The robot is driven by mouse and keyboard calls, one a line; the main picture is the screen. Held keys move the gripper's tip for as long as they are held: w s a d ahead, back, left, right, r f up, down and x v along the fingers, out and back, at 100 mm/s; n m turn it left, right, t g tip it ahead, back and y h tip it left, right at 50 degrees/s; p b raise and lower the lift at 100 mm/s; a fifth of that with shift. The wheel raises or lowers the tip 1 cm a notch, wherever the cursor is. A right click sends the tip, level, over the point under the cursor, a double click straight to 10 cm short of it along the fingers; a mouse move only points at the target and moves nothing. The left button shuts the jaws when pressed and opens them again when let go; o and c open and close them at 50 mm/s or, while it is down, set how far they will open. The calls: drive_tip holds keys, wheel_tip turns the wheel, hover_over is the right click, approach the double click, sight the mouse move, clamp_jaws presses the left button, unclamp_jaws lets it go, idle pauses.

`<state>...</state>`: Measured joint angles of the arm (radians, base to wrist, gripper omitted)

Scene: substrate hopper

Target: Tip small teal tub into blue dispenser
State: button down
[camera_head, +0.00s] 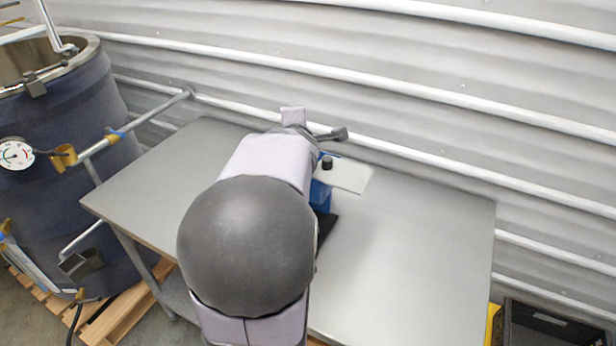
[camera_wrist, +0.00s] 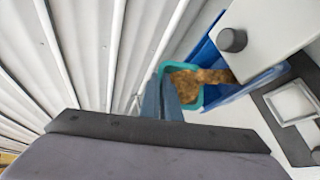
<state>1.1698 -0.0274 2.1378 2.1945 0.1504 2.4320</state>
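The small teal tub (camera_wrist: 198,99) shows in the wrist view at the tip of my gripper (camera_wrist: 168,100), whose grey fingers are closed on its near wall. Brown granular material (camera_wrist: 187,83) lies in the tub and stretches out past its right side, over the blue dispenser (camera_wrist: 206,48). The tub is at the dispenser's opening; its exact tilt is hard to tell. In the head view the dispenser (camera_head: 321,196) is partly hidden behind my arm, and I cannot make out the tub there.
A pale flat plate (camera_head: 347,176) with a black knob (camera_head: 327,162) sits at the dispenser's top. The grey table (camera_head: 420,250) is clear on the right. The corrugated wall (camera_head: 420,90) is close behind. A dark drum (camera_head: 70,140) stands left, a black crate (camera_head: 550,325) lower right.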

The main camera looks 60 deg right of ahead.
drive_tip(key=s+m, duration=0.1)
drive_tip(key=m, duration=0.1)
drive_tip(key=f+m+b, duration=0.1)
drive_tip(key=m, duration=0.1)
drive_tip(key=s+d+m+h, duration=0.1)
drive_tip(key=m, duration=0.1)
drive_tip(key=shift+s+f+t, duration=0.25)
drive_tip(key=shift+s+t, duration=0.1)
drive_tip(key=shift+t, duration=0.05)
drive_tip(key=m, duration=0.1)
drive_tip(key=s+m, duration=0.1)
drive_tip(key=m, duration=0.1)
drive_tip(key=shift+s+d+h, duration=0.15)
drive_tip(key=shift+s+h, duration=0.05)
drive_tip(key=shift+h, duration=0.2)
